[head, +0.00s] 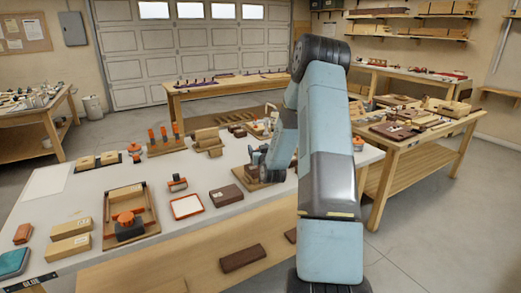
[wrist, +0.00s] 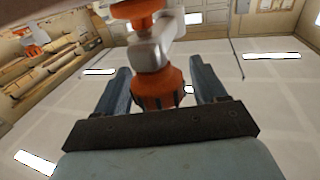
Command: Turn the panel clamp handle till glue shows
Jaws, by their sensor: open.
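My gripper (wrist: 160,92) is open in the wrist view, with one blue-grey finger on each side of an orange clamp handle (wrist: 162,88). Both fingers look apart from the handle, though contact is hard to judge. A pale metal clamp part (wrist: 150,52) rises from the handle towards another orange part (wrist: 138,10) at the top edge. In the head view my gripper (head: 262,160) is low over the bench, beside a wooden piece (head: 258,182). My arm hides part of that spot, and the handle is not clear there. No glue can be made out.
A wooden frame (head: 150,205) with an orange-handled clamp, a white red-edged tray (head: 187,207) and a dark brown block (head: 226,195) lie on the bench to the left. Several orange-topped clamps (head: 163,132) stand behind. The pale bench top (head: 95,200) has free patches.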

